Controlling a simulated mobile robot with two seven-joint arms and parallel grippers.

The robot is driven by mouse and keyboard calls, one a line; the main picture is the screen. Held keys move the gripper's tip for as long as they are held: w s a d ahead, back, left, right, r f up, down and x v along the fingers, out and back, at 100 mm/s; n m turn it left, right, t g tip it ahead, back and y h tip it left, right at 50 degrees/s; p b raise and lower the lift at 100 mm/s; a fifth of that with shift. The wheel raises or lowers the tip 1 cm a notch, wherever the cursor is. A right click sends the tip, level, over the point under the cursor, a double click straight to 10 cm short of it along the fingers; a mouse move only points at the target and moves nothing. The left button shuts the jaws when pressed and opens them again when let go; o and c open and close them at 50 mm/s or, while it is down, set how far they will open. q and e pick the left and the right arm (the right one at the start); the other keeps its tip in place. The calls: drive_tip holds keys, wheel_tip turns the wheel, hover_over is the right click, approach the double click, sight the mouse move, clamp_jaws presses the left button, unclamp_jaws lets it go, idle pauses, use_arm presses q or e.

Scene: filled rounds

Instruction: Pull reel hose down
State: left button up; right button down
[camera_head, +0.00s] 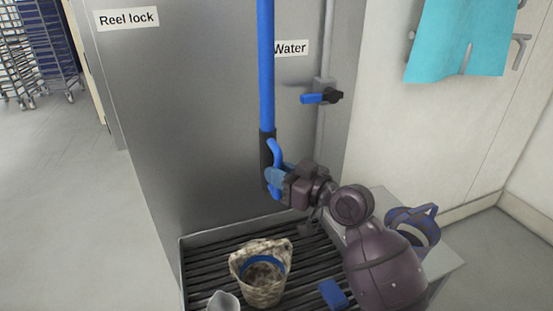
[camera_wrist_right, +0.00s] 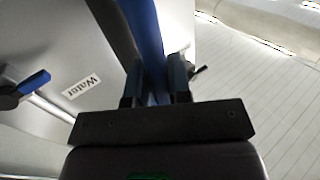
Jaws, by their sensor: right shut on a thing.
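The blue reel hose (camera_head: 266,65) hangs straight down from the top edge in the head view, in front of a grey metal panel. Its lower end has a black sleeve (camera_head: 267,148) and a curved blue handle (camera_head: 275,150). My right gripper (camera_head: 277,180) is shut on this lower end, and its fingers partly hide it. In the right wrist view the blue hose (camera_wrist_right: 143,35) runs up from between the two fingers (camera_wrist_right: 158,85). The hose's upper end and reel are out of view. My left gripper is in neither view.
A "Reel lock" label (camera_head: 129,19) and a "Water" label (camera_head: 291,48) are on the panel. A blue-handled valve (camera_head: 318,98) sits on a pipe at right. Below, a slatted grate (camera_head: 212,257) bears a soiled bucket (camera_head: 262,287), a pale jug (camera_head: 223,302) and a blue block (camera_head: 333,293).

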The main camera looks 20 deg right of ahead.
sight(279, 193)
wheel_tip(279, 193, down, 6)
drive_tip(key=shift+r+b, duration=0.1)
drive_tip(key=shift+b, duration=1.05)
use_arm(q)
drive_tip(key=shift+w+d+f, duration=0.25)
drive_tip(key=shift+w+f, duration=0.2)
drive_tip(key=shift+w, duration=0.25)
use_arm(e)
drive_tip(key=c, duration=1.4)
unclamp_jaws()
drive_tip(key=o, duration=0.3)
drive_tip(key=shift+o, duration=0.2)
use_arm(q)
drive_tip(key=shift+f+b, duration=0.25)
drive_tip(key=shift+b, duration=0.05)
use_arm(e)
drive_tip(key=v, duration=1.1)
